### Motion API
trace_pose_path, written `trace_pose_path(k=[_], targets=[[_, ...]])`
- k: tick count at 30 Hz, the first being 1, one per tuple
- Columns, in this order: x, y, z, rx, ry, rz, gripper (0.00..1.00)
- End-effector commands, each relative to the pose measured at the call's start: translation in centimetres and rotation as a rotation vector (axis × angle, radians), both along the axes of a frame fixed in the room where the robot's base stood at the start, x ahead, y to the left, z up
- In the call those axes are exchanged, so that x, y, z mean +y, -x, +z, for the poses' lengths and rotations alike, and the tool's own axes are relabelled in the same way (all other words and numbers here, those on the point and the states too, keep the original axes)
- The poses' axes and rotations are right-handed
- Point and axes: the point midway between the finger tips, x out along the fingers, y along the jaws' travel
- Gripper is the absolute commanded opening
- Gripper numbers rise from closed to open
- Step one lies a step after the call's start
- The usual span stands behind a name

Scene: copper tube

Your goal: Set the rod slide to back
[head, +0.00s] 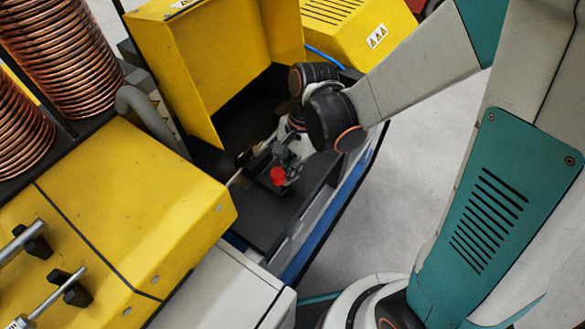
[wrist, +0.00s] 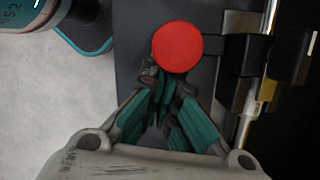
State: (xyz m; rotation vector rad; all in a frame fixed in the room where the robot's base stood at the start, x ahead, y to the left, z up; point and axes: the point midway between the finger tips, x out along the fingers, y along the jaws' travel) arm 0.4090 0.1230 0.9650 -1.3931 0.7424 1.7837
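A round red knob (head: 277,176) shows below my gripper in the head view. In the wrist view the red knob (wrist: 178,47) is seen face-on, and a dark bar (wrist: 225,47) runs right from beside it to black blocks (wrist: 290,58) along a metal rod. This looks like the rod slide. A short rod (head: 235,178) shows at the yellow housing's edge. My gripper (head: 283,160) is at the knob. In the wrist view its teal-padded fingers (wrist: 168,88) converge beside the knob's lower edge. The knob hides part of the tips, so grip and contact are unclear.
A yellow housing (head: 115,210) stands left of my gripper, and an upright yellow cover (head: 210,65) rises behind. Copper tube coils (head: 65,55) are at the upper left. Grey floor (head: 420,165) is open to the right of the machine's blue edge.

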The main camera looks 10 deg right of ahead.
Motion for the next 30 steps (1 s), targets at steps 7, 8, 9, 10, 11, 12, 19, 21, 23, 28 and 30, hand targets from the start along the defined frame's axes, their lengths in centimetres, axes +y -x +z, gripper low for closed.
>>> trace_pose_path(k=[7, 8, 9, 10, 11, 12, 19, 21, 23, 28, 30], targets=[[-0.5, -0.5, -0.1, 0.003, -0.003, 0.002, 0.0], [-0.7, -0.7, -0.1, 0.003, -0.002, 0.002, 0.0], [-1.0, -1.1, -0.1, 0.002, -0.002, 0.001, 0.0], [-1.3, -1.4, -0.1, 0.002, -0.002, 0.0, 0.0], [-1.6, -1.8, -0.2, 0.002, -0.001, 0.001, 0.0], [-2.1, -2.3, -0.2, 0.002, -0.001, 0.001, 0.0], [-3.0, -2.8, 5.4, 0.001, -0.002, 0.004, 0.0], [-3.3, -3.0, 6.6, 0.001, -0.002, 0.003, 0.0], [-3.5, -3.2, 7.5, 0.001, -0.001, 0.002, 0.0], [-3.9, -3.4, 9.2, 0.001, -0.001, 0.004, 0.0], [-3.9, -3.4, 9.5, 0.001, -0.001, 0.004, 0.0]])
